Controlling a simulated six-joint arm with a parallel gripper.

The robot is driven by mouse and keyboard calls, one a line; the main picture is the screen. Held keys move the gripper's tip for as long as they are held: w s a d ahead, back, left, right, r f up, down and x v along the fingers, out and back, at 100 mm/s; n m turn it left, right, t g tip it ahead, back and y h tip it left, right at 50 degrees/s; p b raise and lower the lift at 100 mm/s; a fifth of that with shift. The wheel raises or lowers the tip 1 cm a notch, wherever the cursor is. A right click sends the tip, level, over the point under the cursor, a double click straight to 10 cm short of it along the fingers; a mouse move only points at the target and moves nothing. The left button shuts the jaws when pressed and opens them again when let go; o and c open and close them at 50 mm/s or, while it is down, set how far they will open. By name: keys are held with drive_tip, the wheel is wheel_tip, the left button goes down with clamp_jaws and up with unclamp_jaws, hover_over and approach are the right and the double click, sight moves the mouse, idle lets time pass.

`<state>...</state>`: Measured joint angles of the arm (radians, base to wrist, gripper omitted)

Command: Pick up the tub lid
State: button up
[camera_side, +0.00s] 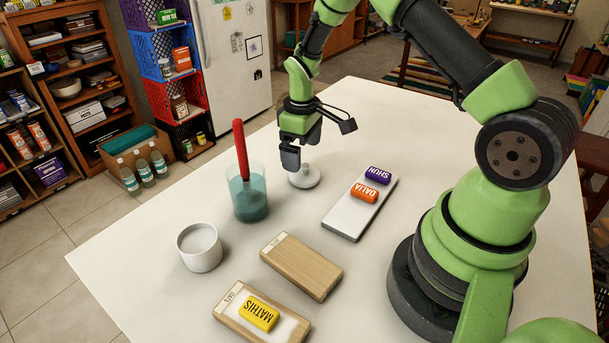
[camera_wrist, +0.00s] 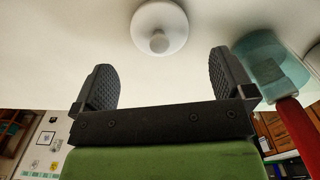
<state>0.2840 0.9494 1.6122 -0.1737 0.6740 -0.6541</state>
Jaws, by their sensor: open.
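The tub lid (camera_side: 303,180) is a small white disc with a knob on top. It lies flat on the white table, and it also shows in the wrist view (camera_wrist: 160,27), ahead of my fingers. My gripper (camera_side: 298,158) is just above and beside the lid in the side view, partly overlapping its knob. In the wrist view the two fingers (camera_wrist: 162,82) are spread apart with nothing between them. The white tub (camera_side: 200,249) stands open and upright on the table, at the left front.
A teal cup (camera_side: 249,202) with a red-handled tool stands close left of the lid. A grey board (camera_side: 345,220) with purple and orange name blocks lies to the right. Two wooden boards lie in front, one bearing a yellow block (camera_side: 259,314). The table behind my gripper is clear.

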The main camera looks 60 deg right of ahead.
sight(304, 172)
wheel_tip(304, 172, down, 6)
drive_tip(key=shift+r, duration=0.1)
drive_tip(key=shift+c, duration=0.5)
drive_tip(key=c, duration=0.8)
